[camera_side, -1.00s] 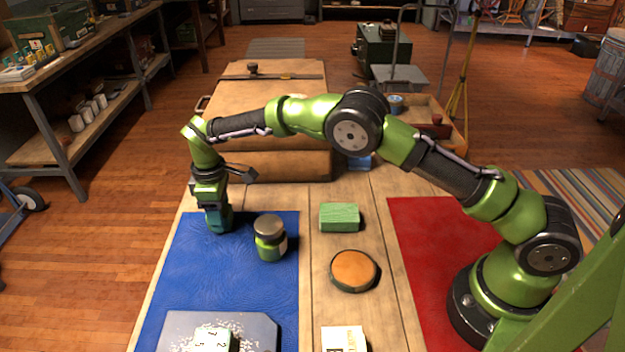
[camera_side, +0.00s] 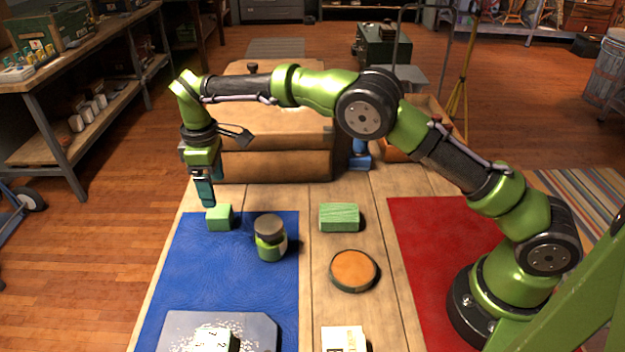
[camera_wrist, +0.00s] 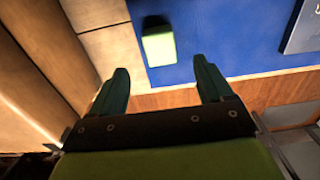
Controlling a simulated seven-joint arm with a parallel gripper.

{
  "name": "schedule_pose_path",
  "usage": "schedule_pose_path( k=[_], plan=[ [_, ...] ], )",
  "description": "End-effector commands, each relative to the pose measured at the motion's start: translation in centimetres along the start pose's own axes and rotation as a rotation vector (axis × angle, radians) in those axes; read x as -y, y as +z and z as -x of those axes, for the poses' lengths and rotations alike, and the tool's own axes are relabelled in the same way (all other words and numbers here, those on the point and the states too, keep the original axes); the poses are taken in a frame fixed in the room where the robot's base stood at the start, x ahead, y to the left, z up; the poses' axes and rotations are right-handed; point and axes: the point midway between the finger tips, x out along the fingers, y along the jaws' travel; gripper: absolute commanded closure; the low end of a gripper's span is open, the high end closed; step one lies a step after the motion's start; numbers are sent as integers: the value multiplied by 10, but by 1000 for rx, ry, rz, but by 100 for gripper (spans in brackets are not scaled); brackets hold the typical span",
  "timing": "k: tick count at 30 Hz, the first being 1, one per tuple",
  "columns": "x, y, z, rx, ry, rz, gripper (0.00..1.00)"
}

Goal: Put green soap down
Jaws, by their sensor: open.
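The green soap (camera_side: 219,217), a small pale green block, rests at the far left corner of the blue mat (camera_side: 220,262). In the wrist view the soap (camera_wrist: 158,49) lies on the blue just beyond my fingertips. My gripper (camera_side: 207,203) is above the soap, pointing down, apart from it. In the wrist view my gripper (camera_wrist: 158,78) has its two fingers spread wide with nothing between them. A larger grained green block (camera_side: 340,217) lies on the bare wood to the right of the mat.
A jar (camera_side: 270,240) with green at its base stands on the mat, right of the soap. A round orange-topped piece (camera_side: 353,270) lies on the wood. A grey slab (camera_side: 262,330) is at the mat's near end. A big wooden box (camera_side: 275,165) stands behind. A red mat (camera_side: 425,235) is right.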

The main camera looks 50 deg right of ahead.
Motion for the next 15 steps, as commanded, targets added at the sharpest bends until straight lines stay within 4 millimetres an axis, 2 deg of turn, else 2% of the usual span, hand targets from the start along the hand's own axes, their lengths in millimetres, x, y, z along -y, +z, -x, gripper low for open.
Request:
schedule_pose_path(
  k=[3,10,13,15],
  plan=[
    [-1,0,20,-1,1,-1,20],
    [-3,4,44,-11,0,-20,20],
    [-10,18,69,-45,1,-77,20],
    [-15,36,94,-84,0,-144,20]
  ],
)
